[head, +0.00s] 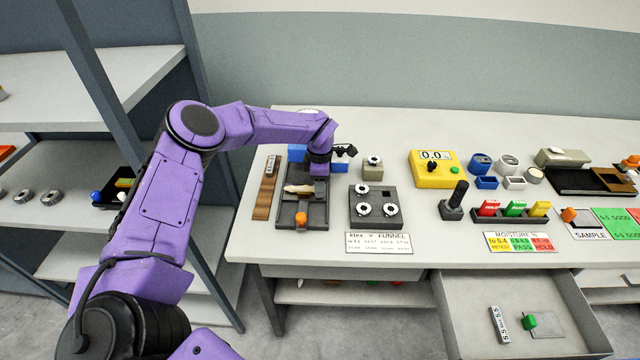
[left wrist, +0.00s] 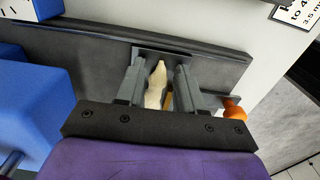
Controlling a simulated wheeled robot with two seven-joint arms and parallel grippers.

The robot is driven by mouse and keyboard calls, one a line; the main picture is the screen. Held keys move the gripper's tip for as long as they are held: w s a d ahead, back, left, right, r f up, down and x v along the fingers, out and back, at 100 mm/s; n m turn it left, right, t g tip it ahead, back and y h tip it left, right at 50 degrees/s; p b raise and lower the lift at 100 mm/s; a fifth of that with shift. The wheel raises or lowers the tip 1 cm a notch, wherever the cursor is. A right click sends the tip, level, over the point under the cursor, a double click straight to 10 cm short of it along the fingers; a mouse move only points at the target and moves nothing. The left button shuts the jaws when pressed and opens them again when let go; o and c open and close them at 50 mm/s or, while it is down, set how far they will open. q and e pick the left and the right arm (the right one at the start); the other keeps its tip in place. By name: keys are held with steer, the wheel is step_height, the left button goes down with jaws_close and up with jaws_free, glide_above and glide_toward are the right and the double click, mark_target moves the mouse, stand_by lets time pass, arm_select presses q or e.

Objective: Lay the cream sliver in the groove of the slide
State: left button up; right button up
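The cream sliver (head: 298,188) is a small pale, tapered piece at the dark grey slide device (head: 288,214), left of the table's middle. In the left wrist view the sliver (left wrist: 155,84) shows between my two grey fingers. My left gripper (head: 318,170) is low over the back of the device, beside the sliver; its fingertips are hard to see there. In the left wrist view my left gripper (left wrist: 161,72) has its fingers apart, with a gap beside the sliver. The groove is not clear to see. An orange knob (head: 301,218) is at the device's front. My right gripper is not in view.
A wooden strip (head: 267,188) lies left of the device. A grey block with round metal pieces (head: 376,222) stands to its right, a yellow meter (head: 434,169) further right. Blue blocks (head: 339,164) are behind my gripper. A drawer (head: 480,313) stands open at the front right.

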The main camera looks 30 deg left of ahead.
arm_select(q)
steer(key=shift+o, duration=0.3)
steer(key=shift+r, duration=0.25)
steer(key=shift+w+r, duration=0.1)
steer(key=shift+r, duration=0.2)
step_height(320, 180, up, 11)
steer(key=b, duration=0.2)
steer(key=shift+r+b, duration=0.15)
steer(key=shift+b, duration=0.25)
